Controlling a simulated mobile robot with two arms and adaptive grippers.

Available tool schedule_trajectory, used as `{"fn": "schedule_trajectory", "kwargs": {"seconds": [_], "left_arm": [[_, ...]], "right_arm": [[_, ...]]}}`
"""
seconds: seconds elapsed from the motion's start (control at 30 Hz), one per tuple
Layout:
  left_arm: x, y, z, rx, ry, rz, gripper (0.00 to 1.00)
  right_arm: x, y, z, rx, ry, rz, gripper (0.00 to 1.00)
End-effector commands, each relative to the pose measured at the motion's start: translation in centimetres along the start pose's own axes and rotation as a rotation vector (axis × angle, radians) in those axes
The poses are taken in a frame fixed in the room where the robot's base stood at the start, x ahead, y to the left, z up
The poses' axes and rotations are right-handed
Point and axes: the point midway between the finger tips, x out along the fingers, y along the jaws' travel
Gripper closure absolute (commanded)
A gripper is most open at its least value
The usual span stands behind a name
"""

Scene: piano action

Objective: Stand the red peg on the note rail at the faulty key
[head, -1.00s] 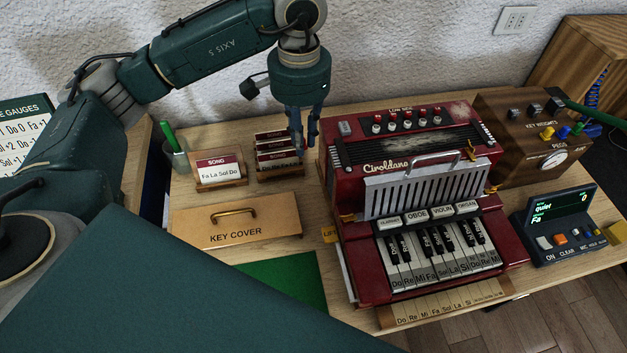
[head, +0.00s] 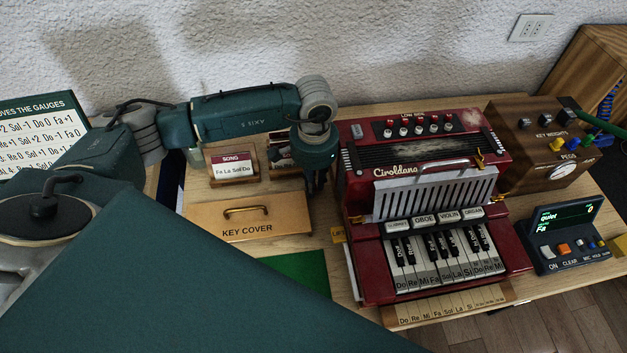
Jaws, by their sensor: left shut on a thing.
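My left gripper (head: 316,187) points down just left of the red accordion (head: 378,272). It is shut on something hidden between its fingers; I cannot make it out. I cannot pick out a red peg anywhere. The note rail (head: 455,306), a pale wooden strip marked with note names, lies along the front below the accordion's keys. The Fa key (head: 430,281) is among the white keys. The display box (head: 567,232) at the right reads "quiet" and "Fa". My right gripper is not in view.
The wooden KEY COVER (head: 285,222) and a song card holder (head: 222,178) stand left of the accordion. A green mat (head: 295,270) lies in front of the cover. A wooden box (head: 520,150) with yellow, blue and green pegs stands at the back right.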

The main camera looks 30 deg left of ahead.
Motion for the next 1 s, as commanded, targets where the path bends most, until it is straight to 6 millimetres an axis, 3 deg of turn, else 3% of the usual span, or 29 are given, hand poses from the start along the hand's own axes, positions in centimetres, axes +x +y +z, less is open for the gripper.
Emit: {"fn": "schedule_trajectory", "kwargs": {"seconds": [0.33, 0.37, 0.43, 0.83, 1.0], "left_arm": [[0.4, 0.0, 0.0, 0.0, 0.001, 0.001, 0.93], [0.2, 0.0, 0.0, 0.0, 0.001, 0.001, 0.77], [0.2, 0.0, 0.0, 0.0, 0.001, 0.001, 0.64], [-0.5, 0.0, -0.1, 0.0, 0.002, 0.0, 0.64], [-3.2, -0.1, -0.3, 0.0, 0.008, -0.001, 0.64]], "right_arm": [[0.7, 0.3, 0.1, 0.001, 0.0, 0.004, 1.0], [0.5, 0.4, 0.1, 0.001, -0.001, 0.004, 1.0], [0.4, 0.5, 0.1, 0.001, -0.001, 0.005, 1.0], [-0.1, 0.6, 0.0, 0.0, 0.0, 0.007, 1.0], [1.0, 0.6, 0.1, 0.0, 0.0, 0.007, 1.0]]}}
